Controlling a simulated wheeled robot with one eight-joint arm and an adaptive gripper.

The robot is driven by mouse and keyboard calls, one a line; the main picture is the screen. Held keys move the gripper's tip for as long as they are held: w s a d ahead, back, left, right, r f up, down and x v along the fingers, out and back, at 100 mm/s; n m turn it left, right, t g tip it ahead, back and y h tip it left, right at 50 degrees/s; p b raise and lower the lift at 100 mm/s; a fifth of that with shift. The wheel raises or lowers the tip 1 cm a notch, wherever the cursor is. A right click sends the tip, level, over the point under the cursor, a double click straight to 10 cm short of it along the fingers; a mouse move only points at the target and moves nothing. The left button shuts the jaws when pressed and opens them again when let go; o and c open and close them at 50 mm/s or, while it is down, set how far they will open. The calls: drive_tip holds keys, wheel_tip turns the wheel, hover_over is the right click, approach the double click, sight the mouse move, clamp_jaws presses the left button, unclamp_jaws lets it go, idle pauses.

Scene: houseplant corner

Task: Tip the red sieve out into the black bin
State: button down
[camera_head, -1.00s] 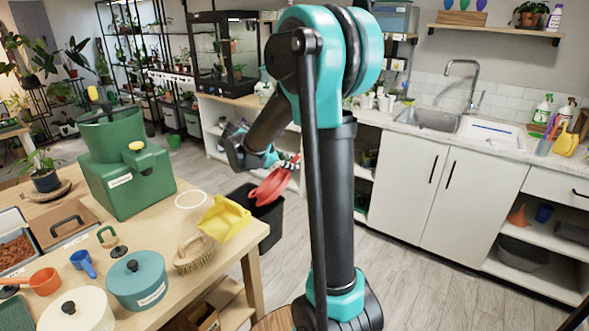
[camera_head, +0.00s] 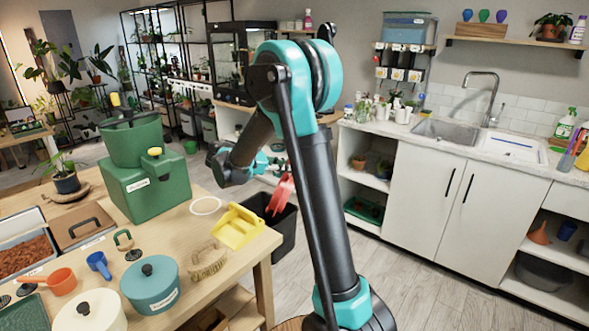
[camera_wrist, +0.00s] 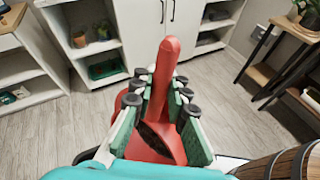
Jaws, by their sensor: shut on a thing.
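The red sieve (camera_head: 281,194) is held by my gripper (camera_head: 278,166) over the black bin (camera_head: 286,236), which stands on the floor beyond the table's right end. In the head view the sieve is steeply tilted, nearly edge-on. In the wrist view its handle (camera_wrist: 167,75) points up the picture between the fingers of my gripper (camera_wrist: 160,98), with its red body (camera_wrist: 152,148) below, partly hidden. I cannot see what the sieve holds. The bin's inside is mostly hidden.
White cabinets (camera_head: 430,200) stand at right. The floor between is clear.

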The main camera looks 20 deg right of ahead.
drive_tip(key=w+a+n+h, duration=0.2)
drive_tip(key=w+a+h, duration=0.1)
drive_tip(key=a, duration=0.3)
drive_tip(key=shift+w+a+r+h, duration=0.3)
drive_tip(key=shift+h, duration=0.1)
idle(0.4)
